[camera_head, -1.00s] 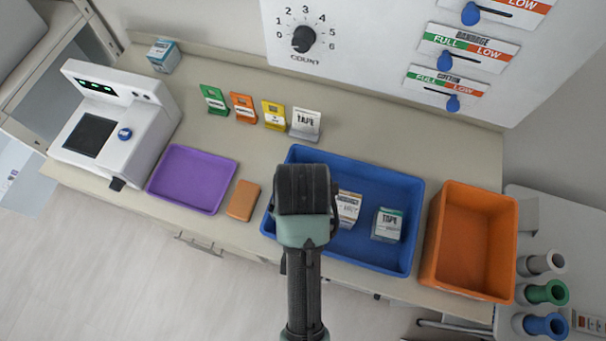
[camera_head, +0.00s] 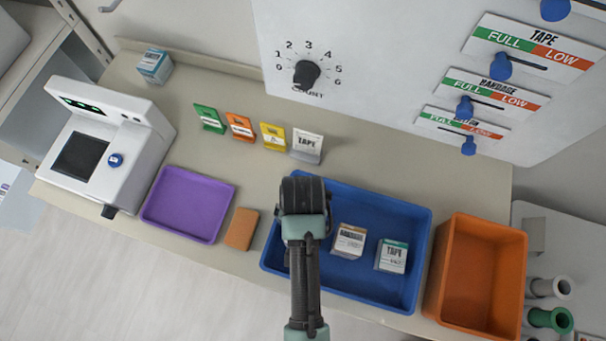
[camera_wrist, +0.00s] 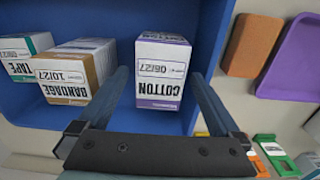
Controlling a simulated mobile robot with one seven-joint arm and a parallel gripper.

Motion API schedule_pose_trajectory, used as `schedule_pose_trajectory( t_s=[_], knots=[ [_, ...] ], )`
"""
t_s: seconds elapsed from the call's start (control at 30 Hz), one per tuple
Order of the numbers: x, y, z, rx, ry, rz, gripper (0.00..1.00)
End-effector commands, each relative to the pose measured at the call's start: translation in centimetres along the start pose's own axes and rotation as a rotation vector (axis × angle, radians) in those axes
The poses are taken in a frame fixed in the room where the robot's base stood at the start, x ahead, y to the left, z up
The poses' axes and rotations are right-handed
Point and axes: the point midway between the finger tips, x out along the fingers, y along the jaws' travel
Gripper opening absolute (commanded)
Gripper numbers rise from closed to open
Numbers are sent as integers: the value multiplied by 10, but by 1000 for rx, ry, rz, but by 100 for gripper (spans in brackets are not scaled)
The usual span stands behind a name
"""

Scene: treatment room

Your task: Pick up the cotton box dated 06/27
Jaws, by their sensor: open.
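The cotton box (camera_wrist: 161,72), white with a purple edge and marked 06/27, stands in the blue bin (camera_head: 352,290). In the wrist view it lies ahead of my gripper (camera_wrist: 158,85), between the two open fingers, with no clear contact. In the head view my arm hides the cotton box. A brown-edged bandage box (camera_head: 349,241), marked 10/27 in the wrist view (camera_wrist: 78,72), stands beside it, outside the fingers. A teal-edged tape box (camera_head: 392,256) stands beyond the bandage box.
An orange bin (camera_head: 475,275) stands right of the blue bin. A brown block (camera_head: 241,229) and a purple tray (camera_head: 187,205) lie to its left. Small coloured label stands (camera_head: 240,127) line the counter behind. A white device (camera_head: 105,145) stands at far left.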

Motion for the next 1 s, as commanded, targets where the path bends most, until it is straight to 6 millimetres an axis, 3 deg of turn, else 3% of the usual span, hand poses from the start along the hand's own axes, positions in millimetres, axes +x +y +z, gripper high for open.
schedule_pose_trajectory(
  t_s=[0.43,0.73,0.77,1.0],
  knots=[
    [47,0,-1,0,-2,1,100],
    [52,0,-2,0,1,0,100],
    [52,0,-2,0,1,0,98],
    [52,0,-1,0,1,0,55]
  ],
)
